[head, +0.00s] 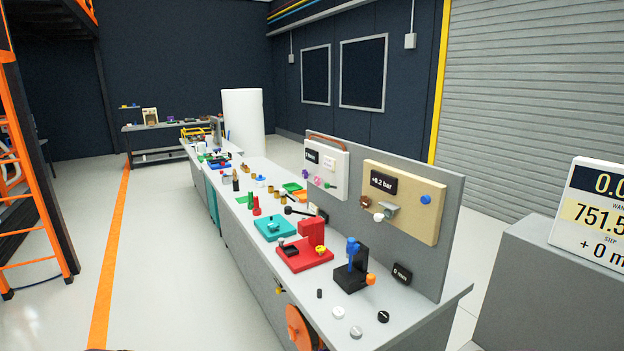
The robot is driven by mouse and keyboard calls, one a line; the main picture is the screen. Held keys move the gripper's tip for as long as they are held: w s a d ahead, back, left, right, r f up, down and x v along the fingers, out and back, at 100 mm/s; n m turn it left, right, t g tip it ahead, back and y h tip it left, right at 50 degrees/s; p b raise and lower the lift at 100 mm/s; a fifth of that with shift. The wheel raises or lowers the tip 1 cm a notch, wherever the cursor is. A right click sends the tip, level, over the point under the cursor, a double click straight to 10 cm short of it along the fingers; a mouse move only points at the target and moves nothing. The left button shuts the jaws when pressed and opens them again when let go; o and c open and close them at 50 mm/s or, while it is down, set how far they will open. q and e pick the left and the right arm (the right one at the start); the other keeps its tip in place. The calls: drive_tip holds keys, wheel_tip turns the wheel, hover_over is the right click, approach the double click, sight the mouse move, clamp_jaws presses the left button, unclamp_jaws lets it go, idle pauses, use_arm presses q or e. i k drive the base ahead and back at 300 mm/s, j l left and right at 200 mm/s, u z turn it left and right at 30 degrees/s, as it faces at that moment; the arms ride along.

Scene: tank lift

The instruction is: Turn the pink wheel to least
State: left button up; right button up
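The long grey bench (395,335) carries several fixtures, including a red block stand (305,258), a teal plate (262,231) and a black stand with a blue top (352,268). A beige panel (405,203) stands behind. An orange wheel (300,328) is on the bench front.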

sight(317, 181)
drive_tip(key=i+j, duration=0.25)
drive_tip(key=j, duration=0.15)
drive_tip(key=i+j+z, duration=0.1)
drive_tip(key=i+j, duration=0.45)
drive_tip(key=j, duration=0.2)
drive_tip(key=i+j, duration=0.25)
drive_tip(key=j, duration=0.15)
drive_tip(key=i+j+z, duration=0.1)
drive_tip(key=i+j, duration=0.15)
drive_tip(key=j, duration=0.15)
